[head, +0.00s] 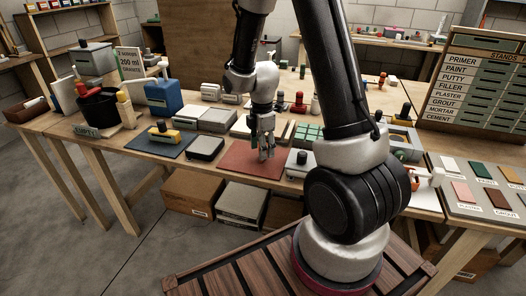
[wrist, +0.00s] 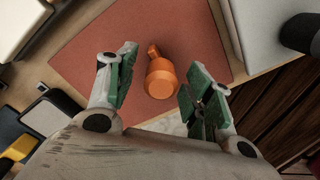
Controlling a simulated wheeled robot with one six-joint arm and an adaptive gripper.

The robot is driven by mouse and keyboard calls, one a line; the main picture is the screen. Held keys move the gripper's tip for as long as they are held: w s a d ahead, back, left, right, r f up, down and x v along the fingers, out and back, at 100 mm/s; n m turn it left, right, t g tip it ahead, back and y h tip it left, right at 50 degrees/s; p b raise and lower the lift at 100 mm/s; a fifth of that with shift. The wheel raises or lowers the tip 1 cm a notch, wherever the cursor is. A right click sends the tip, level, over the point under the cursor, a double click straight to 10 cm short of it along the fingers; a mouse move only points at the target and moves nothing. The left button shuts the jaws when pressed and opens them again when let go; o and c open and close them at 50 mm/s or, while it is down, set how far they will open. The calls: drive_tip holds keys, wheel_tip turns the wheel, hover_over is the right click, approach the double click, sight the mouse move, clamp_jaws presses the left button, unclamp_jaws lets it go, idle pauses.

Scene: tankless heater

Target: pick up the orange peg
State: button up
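The orange peg (wrist: 161,78) shows in the wrist view on the reddish-brown mat (wrist: 90,52). It has a wide round body and a narrower stub at its far end. My gripper (wrist: 156,88) is open, with one green-padded finger on each side of the peg and visible gaps between. No contact with the peg shows. In the head view my gripper (head: 265,152) points down over the red mat (head: 240,163) near the table's front edge. The peg is hidden or too small to tell there.
A grey box (head: 206,147) stands left of the mat and another grey block (head: 299,163) right of it. A blue mat (head: 160,142) with a yellow piece lies further left. My arm covers part of the table's right side. A sign board (head: 475,85) stands at right.

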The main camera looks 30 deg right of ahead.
drive_tip(key=c, duration=0.8)
wheel_tip(320, 180, up, 19)
idle(0.6)
